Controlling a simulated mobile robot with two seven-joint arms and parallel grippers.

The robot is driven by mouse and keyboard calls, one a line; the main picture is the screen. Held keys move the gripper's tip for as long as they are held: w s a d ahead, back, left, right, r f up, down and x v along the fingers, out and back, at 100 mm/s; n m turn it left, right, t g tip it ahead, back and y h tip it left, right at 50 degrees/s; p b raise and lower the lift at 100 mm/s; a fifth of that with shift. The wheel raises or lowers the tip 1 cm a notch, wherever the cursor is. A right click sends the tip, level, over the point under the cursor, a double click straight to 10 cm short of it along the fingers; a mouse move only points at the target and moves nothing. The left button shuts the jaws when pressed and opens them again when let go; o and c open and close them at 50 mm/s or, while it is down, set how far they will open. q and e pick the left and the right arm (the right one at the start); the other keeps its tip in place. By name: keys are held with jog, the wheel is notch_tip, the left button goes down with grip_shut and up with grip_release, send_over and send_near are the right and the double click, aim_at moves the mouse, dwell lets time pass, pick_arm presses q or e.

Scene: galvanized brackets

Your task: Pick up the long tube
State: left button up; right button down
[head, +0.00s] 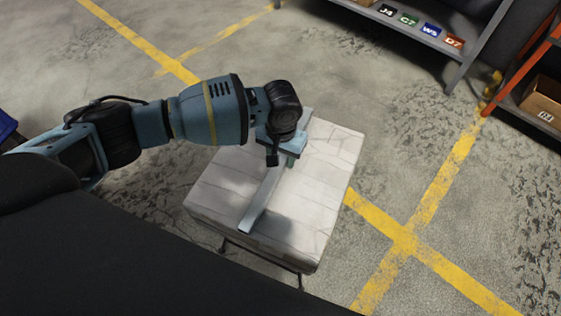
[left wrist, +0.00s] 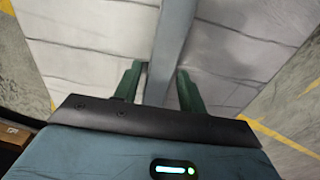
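The long tube (head: 262,200) is a straight grey-blue bar lying on a white, cracked-looking block-like top (head: 322,195). My left gripper (head: 282,160) is over the tube's far half in the head view and hides part of it. In the left wrist view the tube (left wrist: 172,40) runs between the two green fingers of the left gripper (left wrist: 160,68). The fingers are apart, one on each side of the tube, with a gap showing at the left finger. I cannot tell how far down they reach. My right gripper is in neither view.
A grey shelf (head: 420,38) with labels J4, C7, W5 and D7 stands at the top right. An orange rack with a cardboard box (head: 545,98) is at the right edge. Concrete floor with yellow lines (head: 404,238) around the white top is clear.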

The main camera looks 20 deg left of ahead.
aim_at(281, 160)
pick_arm(q)
grip_shut()
jog(key=shift+r, duration=0.1)
jog(key=shift+r, duration=0.3)
notch_tip(281, 160, up, 3)
jog(key=shift+s+r+p, duration=0.1)
jog(key=shift+s+p, duration=0.05)
jog(key=shift+p, duration=0.7)
jog(key=s+p, duration=0.1)
jog(key=s, duration=0.5)
jog(key=s+p, duration=0.1)
jog(key=s, duration=0.2)
jog(key=shift+s+a+r+p, duration=0.1)
jog(key=shift+a+r+p, duration=0.1)
jog(key=shift+r+p, duration=0.15)
jog(key=s, duration=0.2)
jog(key=s+p, duration=0.1)
jog(key=s, duration=0.2)
jog(key=shift+s+a+r, duration=0.1)
jog(key=shift+s+r, duration=0.1)
jog(key=shift+s, duration=0.5)
